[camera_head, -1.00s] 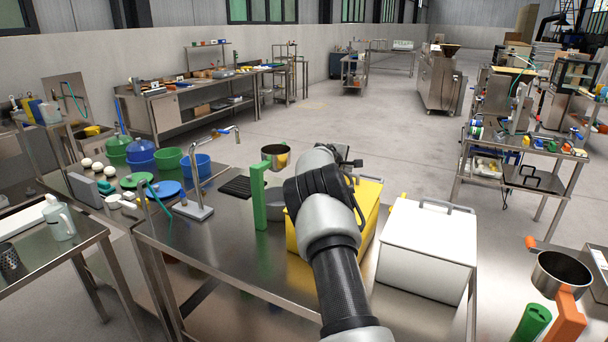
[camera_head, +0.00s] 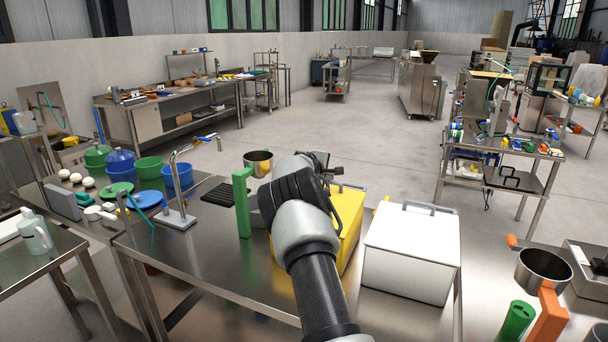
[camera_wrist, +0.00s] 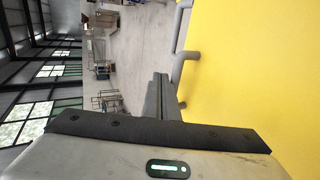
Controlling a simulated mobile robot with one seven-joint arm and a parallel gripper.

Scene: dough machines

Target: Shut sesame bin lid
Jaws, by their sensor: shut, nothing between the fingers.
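A yellow bin (camera_head: 349,232) stands on the steel table, partly hidden behind my arm. Its yellow lid also fills the right side of the wrist view (camera_wrist: 255,75), with a grey handle (camera_wrist: 179,68) along its edge. A white bin (camera_head: 411,256) with a grey-handled lid (camera_head: 418,223) stands to its right, lid down. No label shows which bin holds sesame. My gripper (camera_head: 326,160) is shut and empty, above the far side of the yellow bin; in the wrist view its fingers (camera_wrist: 159,88) are close to the handle. I cannot tell whether they touch it or whether the yellow lid is fully down.
A green upright block (camera_head: 242,203) and a steel pot (camera_head: 258,163) stand left of the yellow bin. A tap (camera_head: 178,190) and coloured tubs are farther left. Another pot (camera_head: 543,275) is at the right. The floor behind the table is clear.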

